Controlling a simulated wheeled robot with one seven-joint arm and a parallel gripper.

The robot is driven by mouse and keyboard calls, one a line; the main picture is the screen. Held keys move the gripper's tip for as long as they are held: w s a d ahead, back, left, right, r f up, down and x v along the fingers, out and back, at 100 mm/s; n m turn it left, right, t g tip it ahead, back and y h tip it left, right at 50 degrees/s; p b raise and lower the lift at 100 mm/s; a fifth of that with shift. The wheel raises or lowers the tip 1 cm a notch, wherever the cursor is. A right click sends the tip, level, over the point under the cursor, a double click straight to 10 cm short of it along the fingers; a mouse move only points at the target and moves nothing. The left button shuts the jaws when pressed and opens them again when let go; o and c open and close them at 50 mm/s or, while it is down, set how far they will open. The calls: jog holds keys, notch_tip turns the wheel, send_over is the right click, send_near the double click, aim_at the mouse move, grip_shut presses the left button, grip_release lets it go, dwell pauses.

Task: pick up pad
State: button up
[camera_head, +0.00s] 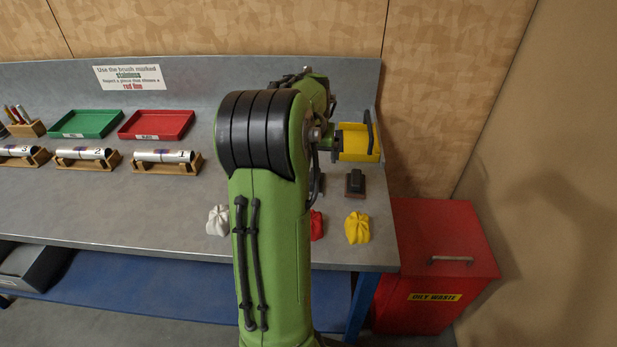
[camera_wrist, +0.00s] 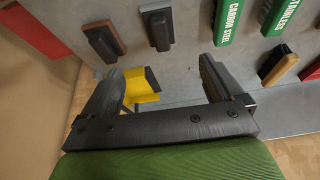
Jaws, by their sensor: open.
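Two dark blocks lie on the bench beyond the fingertips: one with a brown side (camera_wrist: 103,40) and one dark grey (camera_wrist: 158,25). Either may be the pad; I cannot tell which. The brown-sided block also shows in the head view (camera_head: 355,184), right of my arm. The other is mostly hidden by my arm there. My gripper is largely hidden behind the arm in the head view.
A yellow object with black parts (camera_head: 357,143) stands close to my gripper; it shows behind the left finger (camera_wrist: 141,87). Green labelled blocks (camera_wrist: 235,20) and wood-backed pieces (camera_wrist: 277,64) lie right in the wrist view. Cloths (camera_head: 357,228) lie along the front edge; a red bin (camera_head: 440,235) stands right.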

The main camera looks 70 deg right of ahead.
aim_at(315, 175)
jog(key=b+x, duration=0.1)
jog(key=x, duration=1.3)
jog(key=shift+f+b, duration=0.3)
jog(key=shift+b, duration=0.05)
jog(key=shift+r, duration=0.1)
jog(key=shift+c, duration=0.4)
jog(key=c, duration=1.1)
notch_tip(315, 175, up, 10)
jog(key=shift+r+p, duration=0.1)
jog(key=shift+p, duration=0.85)
jog(key=o, duration=0.5)
jog(key=shift+c, duration=0.2)
jog(key=c, duration=0.3)
jog(key=shift+w, duration=0.1)
